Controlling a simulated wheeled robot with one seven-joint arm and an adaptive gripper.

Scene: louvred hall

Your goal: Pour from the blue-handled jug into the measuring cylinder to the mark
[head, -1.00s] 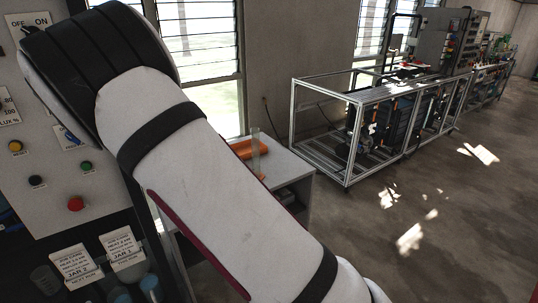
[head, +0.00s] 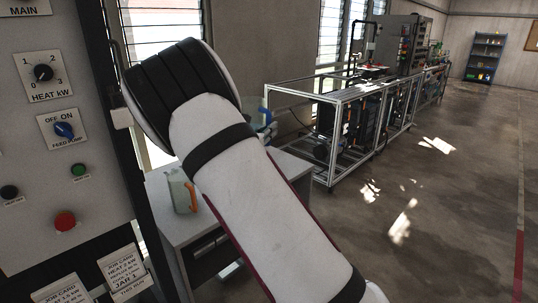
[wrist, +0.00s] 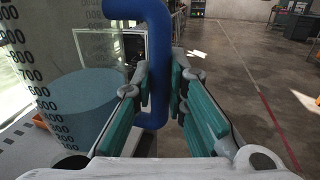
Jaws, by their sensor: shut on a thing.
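My gripper (wrist: 160,95) is shut on the blue handle (wrist: 153,60) of the jug in the wrist view. The clear jug (wrist: 60,50) fills the left of that view, with dark graduation numbers and pale blue liquid (wrist: 88,100) in its lower part. In the head view, my arm hides my gripper, and a bit of the blue handle (head: 267,116) shows behind the arm over the table. I cannot make out the measuring cylinder now; my arm covers part of the table.
A clear jug with an orange handle (head: 192,196) stands on the grey table (head: 165,222), left of my arm. A control panel (head: 45,150) with knobs and job cards rises close at left. Framed machinery (head: 345,125) stands behind. The floor at right (head: 450,220) is clear.

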